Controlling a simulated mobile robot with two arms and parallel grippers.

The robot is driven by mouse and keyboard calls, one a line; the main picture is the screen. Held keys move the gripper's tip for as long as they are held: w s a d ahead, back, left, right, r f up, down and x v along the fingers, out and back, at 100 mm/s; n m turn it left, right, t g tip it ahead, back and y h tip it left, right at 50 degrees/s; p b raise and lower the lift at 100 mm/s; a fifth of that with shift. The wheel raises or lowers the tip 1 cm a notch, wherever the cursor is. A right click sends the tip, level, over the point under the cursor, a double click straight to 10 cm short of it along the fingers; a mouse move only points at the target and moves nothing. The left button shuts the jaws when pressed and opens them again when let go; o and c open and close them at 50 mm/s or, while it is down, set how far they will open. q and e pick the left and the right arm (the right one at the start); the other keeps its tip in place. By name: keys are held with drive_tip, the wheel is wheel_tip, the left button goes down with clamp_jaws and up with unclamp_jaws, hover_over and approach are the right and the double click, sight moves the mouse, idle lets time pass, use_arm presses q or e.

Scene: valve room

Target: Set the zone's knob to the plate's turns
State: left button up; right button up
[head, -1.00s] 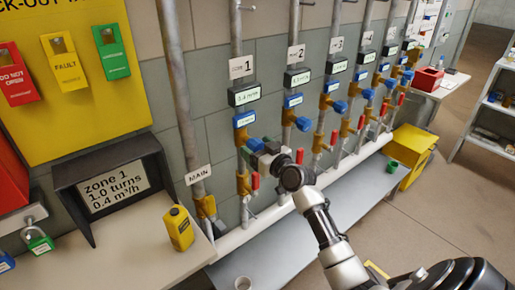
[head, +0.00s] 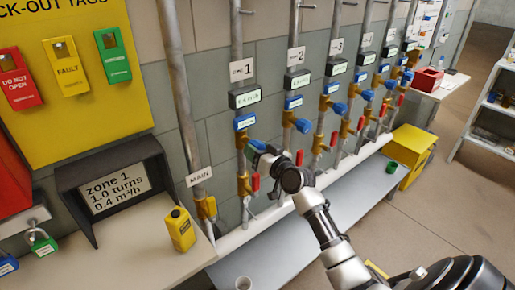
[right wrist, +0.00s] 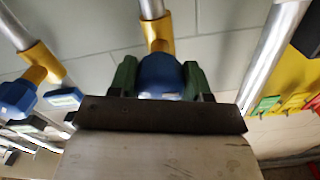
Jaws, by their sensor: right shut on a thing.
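The plate (head: 117,189) in a dark frame at left reads "zone 1, 1.0 turns, 0.4 m³/h". Zone 1 is the pipe under the sign "1" (head: 242,70), with a small display (head: 244,95) whose digits are too blurred to read. My right gripper (head: 259,149) is at the valve on this pipe and mostly hides its blue knob. In the right wrist view the green fingers (right wrist: 160,78) are shut on either side of the blue knob (right wrist: 160,68), in front of a brass valve body. My left gripper is not in view.
Neighbouring pipes carry similar blue knobs (head: 302,124) and red levers (head: 299,158). A yellow bottle (head: 181,229) stands on the bench at left. Lock-out tags (head: 66,68) hang on a yellow board. A yellow box (head: 408,155) stands at the right.

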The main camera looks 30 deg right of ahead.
drive_tip(key=m+p, duration=0.1)
drive_tip(key=m, duration=0.3)
drive_tip(key=shift+r+m+p, duration=0.15)
drive_tip(key=shift+m+p, duration=0.75)
drive_tip(key=shift+m, duration=1.3)
drive_tip(key=o, duration=0.9)
drive_tip(key=s, duration=0.7)
drive_tip(key=s+b, duration=0.1)
drive_tip(key=s, duration=0.2)
drive_tip(key=shift+s+d, duration=0.4)
